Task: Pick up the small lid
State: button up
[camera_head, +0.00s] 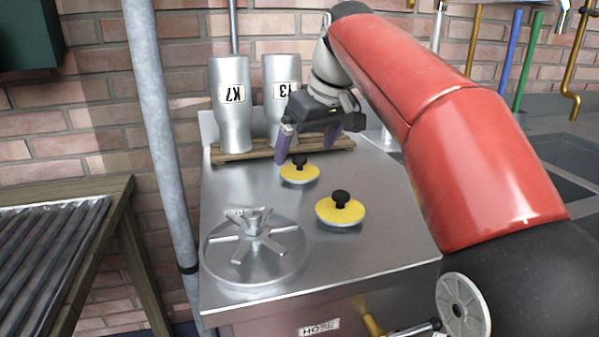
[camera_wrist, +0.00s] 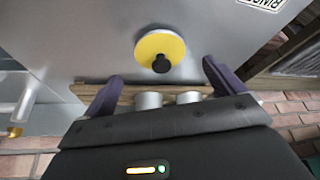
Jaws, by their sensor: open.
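The small lid (camera_head: 300,174) is a yellow disc with a black knob. It lies flat on the metal worktop, in front of the wooden rack. A similar, larger yellow lid (camera_head: 340,211) lies nearer and to the right. My gripper (camera_head: 306,150) has purple fingers, spread apart and empty, just behind and above the small lid. In the wrist view one yellow lid (camera_wrist: 159,46), apparently the small one, has its knob near the line between the open fingertips (camera_wrist: 162,75). I cannot tell whether either finger touches the lid.
Two metal bottles, one marked K7 (camera_head: 231,105), stand on the wooden rack (camera_head: 235,155) close behind my gripper. A grey pipe (camera_head: 160,130) rises at the left.

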aim_at(300, 158)
jog(key=x, duration=0.5)
jog(key=shift+a+r+b, duration=0.1)
jog(key=shift+r+b, duration=0.05)
jog(key=shift+b, duration=0.15)
jog(key=shift+w, duration=0.1)
jog(key=c, duration=1.1)
jog(key=shift+o, duration=0.2)
jog(key=shift+r, duration=0.15)
